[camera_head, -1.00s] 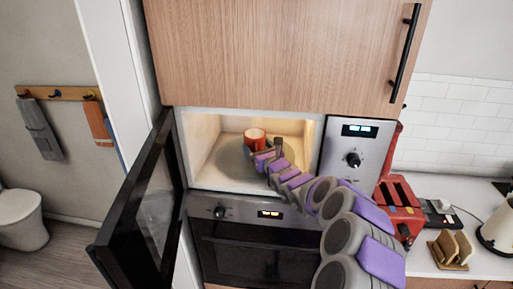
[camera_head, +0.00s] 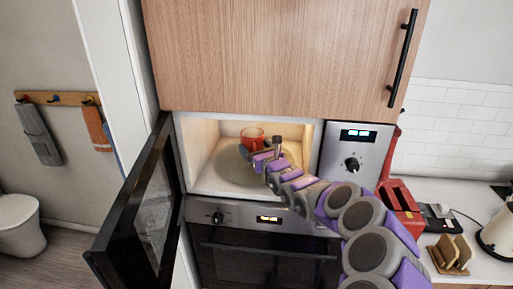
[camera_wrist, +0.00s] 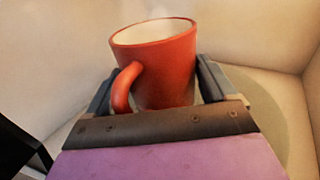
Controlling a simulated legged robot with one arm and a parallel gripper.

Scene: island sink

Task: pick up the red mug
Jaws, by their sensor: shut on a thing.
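The red mug (camera_head: 253,138) has a white inside and is in the lit microwave (camera_head: 200,180). In the wrist view the mug (camera_wrist: 168,65) fills the middle, tilted a little, with its handle towards the lower left. My gripper (camera_wrist: 155,90) has one dark finger on each side of the mug and is shut on it. In the head view my gripper (camera_head: 248,153) reaches into the microwave from the lower right, and part of the mug's lower side is hidden behind it. The mug appears raised above the round plate, though the gap is hard to judge.
The microwave door (camera_head: 135,215) stands open to the left. A wooden cabinet (camera_head: 280,55) is directly above, and an oven (camera_head: 265,255) is below. A red toaster (camera_head: 400,205) and a wooden holder (camera_head: 450,252) stand on the right counter.

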